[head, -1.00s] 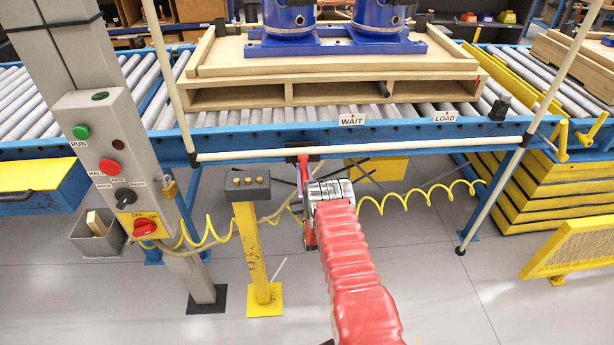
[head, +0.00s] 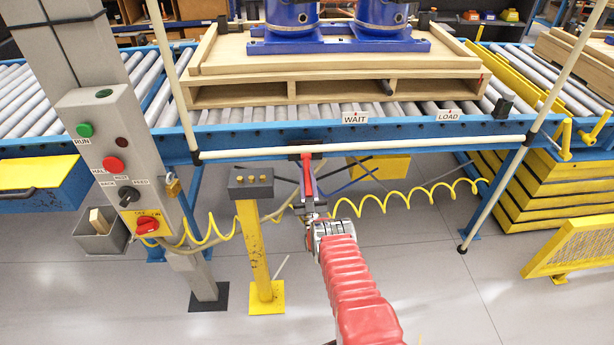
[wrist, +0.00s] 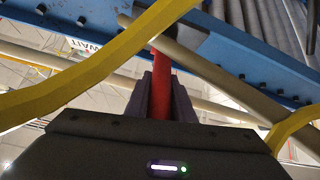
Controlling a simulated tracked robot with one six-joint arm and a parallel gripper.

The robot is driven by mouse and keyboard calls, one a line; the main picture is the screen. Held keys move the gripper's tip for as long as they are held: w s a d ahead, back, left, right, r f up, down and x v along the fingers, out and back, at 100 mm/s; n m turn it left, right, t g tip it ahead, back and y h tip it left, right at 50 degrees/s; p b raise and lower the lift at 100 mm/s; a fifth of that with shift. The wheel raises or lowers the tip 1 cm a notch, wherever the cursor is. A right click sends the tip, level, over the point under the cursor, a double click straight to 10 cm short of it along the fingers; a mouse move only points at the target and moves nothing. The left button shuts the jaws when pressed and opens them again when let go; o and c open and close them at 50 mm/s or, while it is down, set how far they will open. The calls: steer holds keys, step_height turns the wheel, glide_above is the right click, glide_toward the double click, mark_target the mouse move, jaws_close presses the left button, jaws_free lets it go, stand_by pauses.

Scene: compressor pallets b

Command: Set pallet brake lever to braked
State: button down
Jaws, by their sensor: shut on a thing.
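The red brake lever (head: 307,175) hangs below the blue front rail of the roller conveyor, left of the WAIT label. My gripper (head: 311,200) is at its lower part, with my red-sleeved arm reaching up from the bottom. In the wrist view the red lever (wrist: 161,88) stands between the two dark fingers of my gripper (wrist: 161,100), which are shut on it. The lever's lower end is hidden by the gripper body. I cannot read its braked or released mark. The wooden pallet (head: 340,91) with blue compressors (head: 340,40) sits on the rollers above.
A pale bar (head: 360,147) runs along the conveyor front. A yellow coiled hose (head: 400,197) hangs behind my gripper and crosses the wrist view. A control panel (head: 120,165) is further left.

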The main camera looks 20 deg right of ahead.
steer(key=shift+w+f+t, duration=0.2)
steer(key=shift+f+t, duration=0.05)
steer(key=shift+t, duration=0.15)
stand_by(0.5)
steer(key=c, duration=1.5)
jaws_free()
steer(key=shift+c, duration=0.2)
steer(key=shift+f, duration=0.1)
steer(key=v, duration=1.2)
